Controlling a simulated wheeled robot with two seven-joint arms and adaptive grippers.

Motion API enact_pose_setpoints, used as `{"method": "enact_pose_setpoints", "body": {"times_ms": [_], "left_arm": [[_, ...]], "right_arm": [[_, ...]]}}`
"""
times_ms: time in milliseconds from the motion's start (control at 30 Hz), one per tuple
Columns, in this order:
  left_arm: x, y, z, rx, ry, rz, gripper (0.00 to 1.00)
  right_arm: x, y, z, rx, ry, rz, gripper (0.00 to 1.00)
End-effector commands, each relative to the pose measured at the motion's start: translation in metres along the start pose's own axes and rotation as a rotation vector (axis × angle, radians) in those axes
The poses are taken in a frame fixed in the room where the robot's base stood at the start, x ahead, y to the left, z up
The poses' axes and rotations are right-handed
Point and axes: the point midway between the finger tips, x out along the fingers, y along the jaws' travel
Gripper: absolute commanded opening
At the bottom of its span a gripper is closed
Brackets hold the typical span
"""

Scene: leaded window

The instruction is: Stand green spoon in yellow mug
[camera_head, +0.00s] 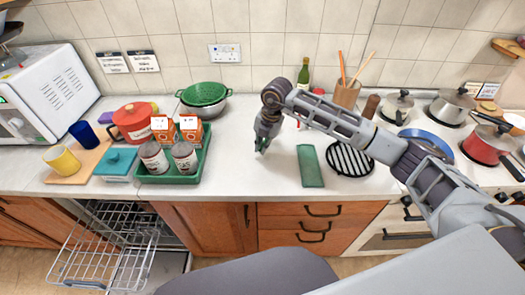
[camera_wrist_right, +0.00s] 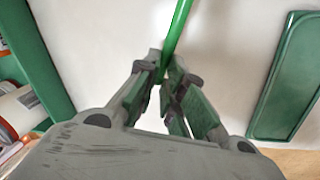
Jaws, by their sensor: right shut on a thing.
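The yellow mug (camera_head: 62,160) stands on a wooden board at the left of the counter, its opening facing up. My right gripper (camera_head: 263,146) is over the middle of the counter, between the green tray and the green rectangular dish, far to the right of the mug. In the right wrist view my right gripper (camera_wrist_right: 166,75) is shut on the green spoon (camera_wrist_right: 179,28), whose thin green length runs up out of the frame. The spoon's far end is cut off there, and in the head view the spoon is hardly visible. My left gripper is not in view.
Between gripper and mug stand a green tray (camera_head: 168,179) with cans and cartons, a green colander (camera_head: 203,94), a red pot (camera_head: 133,121) and a teal-lidded box (camera_head: 117,163). A blue cup (camera_head: 83,134) is beside the mug. An open dishwasher rack (camera_head: 110,245) is below.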

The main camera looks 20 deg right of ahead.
Motion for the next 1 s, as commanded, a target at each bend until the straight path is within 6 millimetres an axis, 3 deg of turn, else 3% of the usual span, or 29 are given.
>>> {"method": "enact_pose_setpoints", "body": {"times_ms": [333, 833, 867, 1000], "left_arm": [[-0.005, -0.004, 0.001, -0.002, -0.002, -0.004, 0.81], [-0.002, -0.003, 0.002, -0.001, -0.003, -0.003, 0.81], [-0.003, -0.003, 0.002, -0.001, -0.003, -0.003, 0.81], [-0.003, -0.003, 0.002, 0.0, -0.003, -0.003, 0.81]], "right_arm": [[0.031, -0.006, 0.0, 0.0, 0.001, -0.001, 0.0], [0.037, -0.008, 0.0, 0.0, 0.0, -0.001, 0.0], [0.036, -0.007, 0.0, 0.0, 0.0, -0.001, 0.14], [0.036, -0.007, 0.0, 0.0, 0.0, -0.001, 0.32]]}}
